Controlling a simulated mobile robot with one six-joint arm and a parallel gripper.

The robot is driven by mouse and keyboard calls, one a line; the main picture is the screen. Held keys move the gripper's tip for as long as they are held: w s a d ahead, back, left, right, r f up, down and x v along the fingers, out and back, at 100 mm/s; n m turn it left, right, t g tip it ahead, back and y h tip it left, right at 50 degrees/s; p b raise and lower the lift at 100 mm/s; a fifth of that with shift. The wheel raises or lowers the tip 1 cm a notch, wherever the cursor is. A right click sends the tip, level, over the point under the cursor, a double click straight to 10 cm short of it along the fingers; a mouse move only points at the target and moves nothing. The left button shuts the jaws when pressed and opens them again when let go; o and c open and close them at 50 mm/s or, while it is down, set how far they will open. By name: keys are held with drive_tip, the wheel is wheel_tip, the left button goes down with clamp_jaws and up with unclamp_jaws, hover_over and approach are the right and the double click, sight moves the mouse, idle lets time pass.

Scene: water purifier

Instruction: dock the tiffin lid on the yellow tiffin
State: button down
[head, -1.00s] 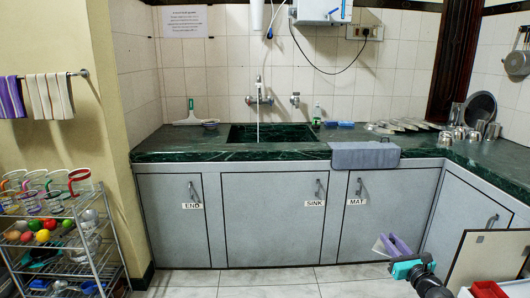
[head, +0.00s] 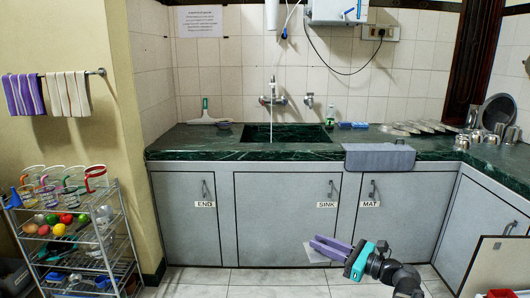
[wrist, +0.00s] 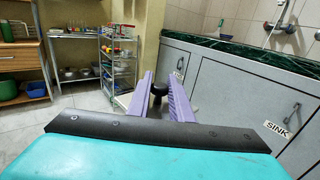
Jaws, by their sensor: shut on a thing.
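My gripper (head: 318,246) has purple fingers and a teal body. It is held low in front of the grey cabinet doors, fingers pointing left. In the wrist view my gripper (wrist: 162,82) is shut on the black knob (wrist: 158,91) of a pale, flat lid. The pale lid (head: 312,254) shows as a light patch by the fingertips in the head view. Most of the lid is hidden by the fingers. I cannot make out the yellow tiffin in either view.
Wooden shelves (wrist: 22,65) stand further left there. The green counter (head: 260,150) holds a sink. Tiled floor (head: 250,280) is clear.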

drive_tip(key=shift+s+a+n+g+y, duration=0.3)
drive_tip(key=shift+s, duration=0.15)
wheel_tip(320, 180, up, 7)
drive_tip(key=p, duration=1.2)
drive_tip(key=shift+w+d+r+p, duration=0.1)
drive_tip(key=shift+w+r+p, duration=0.05)
drive_tip(key=shift+p, duration=0.25)
wheel_tip(320, 180, up, 3)
drive_tip(key=p, duration=0.5)
